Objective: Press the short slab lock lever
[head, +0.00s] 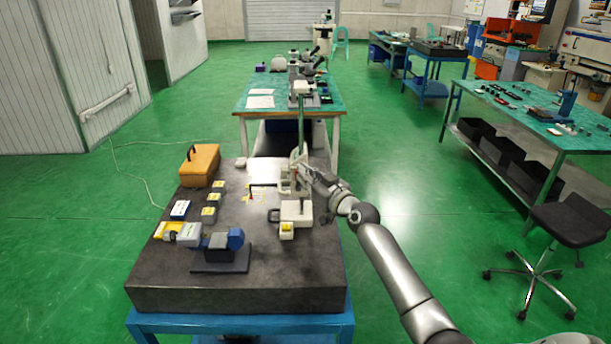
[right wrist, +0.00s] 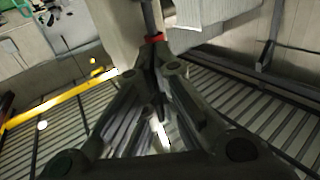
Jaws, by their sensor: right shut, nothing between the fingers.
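The dark granite slab (head: 180,275) rests on a blue stand in the head view. A tall gauge with a thin upright column (head: 301,125) stands at its far right side. My right gripper (head: 303,164) is close against this gauge, with its fingers shut and empty. In the right wrist view the closed fingertips (right wrist: 155,62) are just below a small red part (right wrist: 155,38) on a grey rod; I cannot tell whether they touch it. I cannot make out the short lock lever for certain in either view. My left gripper is not in view.
An orange case (head: 200,165), small yellow-labelled boxes and a blue-grey vise (head: 221,250) are on the slab's left and front. A white block (head: 296,212) sits near its right edge. A green-topped table (head: 250,100) stands behind, and a black stool (head: 570,222) at right.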

